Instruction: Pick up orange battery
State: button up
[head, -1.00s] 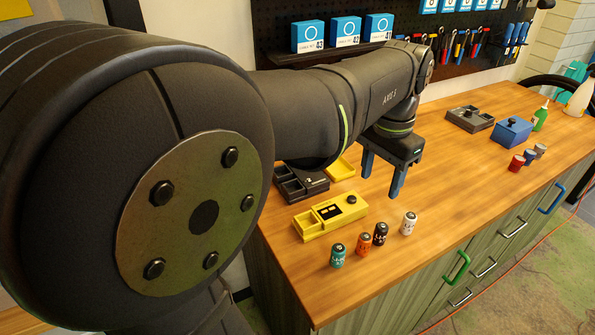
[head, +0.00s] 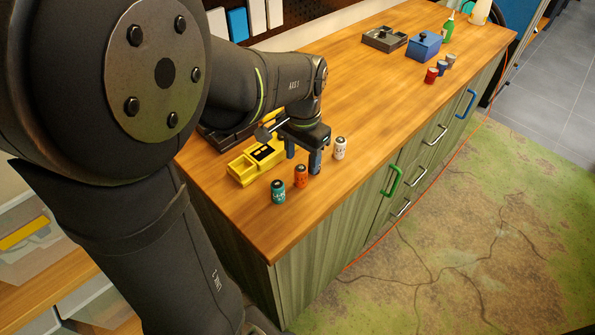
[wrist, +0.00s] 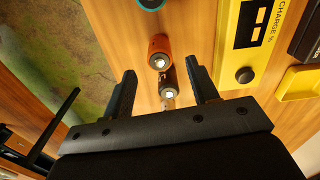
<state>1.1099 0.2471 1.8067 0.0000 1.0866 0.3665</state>
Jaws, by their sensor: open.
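The orange battery (head: 300,176) stands upright on the wooden bench between the teal battery (head: 278,192) and my gripper (head: 303,160). In the wrist view the orange battery (wrist: 159,48) is just beyond the fingertips, roughly centred between them. My gripper (wrist: 160,72) is open and empty, with its fingers pointing down. The black battery (wrist: 167,78) shows between the fingers in the wrist view; the gripper hides it in the head view. The white battery (head: 340,148) stands to the right of the gripper.
The yellow charger (head: 246,168) lies left of the batteries, close to my gripper. A dark tray (head: 384,39), a blue box (head: 423,45) and several small cylinders, one red (head: 431,75), are farther back. The bench's front edge is near the batteries.

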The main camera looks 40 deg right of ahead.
aim_at(301, 167)
jog(key=shift+a+f, duration=0.15)
jog(key=shift+f, duration=1.65)
jog(key=c, duration=1)
jog(key=shift+c, duration=0.5)
jog(key=shift+r, duration=0.1)
